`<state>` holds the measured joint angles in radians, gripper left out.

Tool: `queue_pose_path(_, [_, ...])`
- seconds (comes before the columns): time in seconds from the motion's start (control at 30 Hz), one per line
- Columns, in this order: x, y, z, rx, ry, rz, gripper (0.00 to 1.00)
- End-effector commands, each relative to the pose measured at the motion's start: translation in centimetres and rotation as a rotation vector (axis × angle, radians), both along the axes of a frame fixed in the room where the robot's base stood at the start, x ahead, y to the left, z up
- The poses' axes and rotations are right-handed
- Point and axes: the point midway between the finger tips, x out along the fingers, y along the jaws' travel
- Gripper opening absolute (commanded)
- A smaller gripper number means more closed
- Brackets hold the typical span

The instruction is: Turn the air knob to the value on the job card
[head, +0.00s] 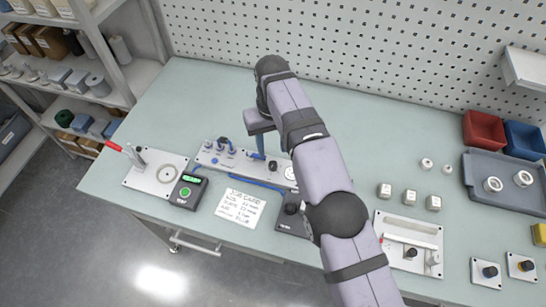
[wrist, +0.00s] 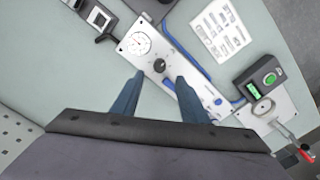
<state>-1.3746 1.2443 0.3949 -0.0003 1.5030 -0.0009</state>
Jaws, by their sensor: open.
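The air knob (wrist: 160,66) is a small dark knob on a pale panel (wrist: 125,48), with a round white gauge (wrist: 140,42) beside it. In the head view the knob (head: 272,166) is partly crowded by my arm, and the gauge (head: 290,173) lies at its edge. My gripper (wrist: 160,76) is open; in the wrist view its two blue fingers point toward the panel on either side of the knob, with no contact visible. The head view shows one blue finger (head: 259,146) above the panel. The job card (head: 241,205) lies in front; its small writing is not clearly readable.
A small device with a green button (head: 187,191) and a plate with a red-handled clamp (head: 150,175) stand left of the card. Blue tubing (wrist: 183,52) runs along the panel. A grey tray (head: 497,200) and red bin (head: 484,131) are at right. The back-left table is clear.

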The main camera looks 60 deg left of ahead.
Motion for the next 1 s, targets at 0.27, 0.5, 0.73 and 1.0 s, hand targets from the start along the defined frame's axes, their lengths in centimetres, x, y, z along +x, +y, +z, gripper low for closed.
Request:
queue_pose_path(0.27, [0.0, 0.0, -1.1, -0.002, 0.000, -0.001, 0.40])
queue_pose_path(0.5, [0.0, -0.1, -4.0, -0.004, 0.001, -0.001, 0.40])
queue_pose_path(0.73, [0.1, -0.1, -6.4, -0.002, 0.000, -0.002, 0.40])
queue_pose_path(1.0, [0.1, 0.0, -7.3, 0.001, 0.000, -0.002, 0.40])
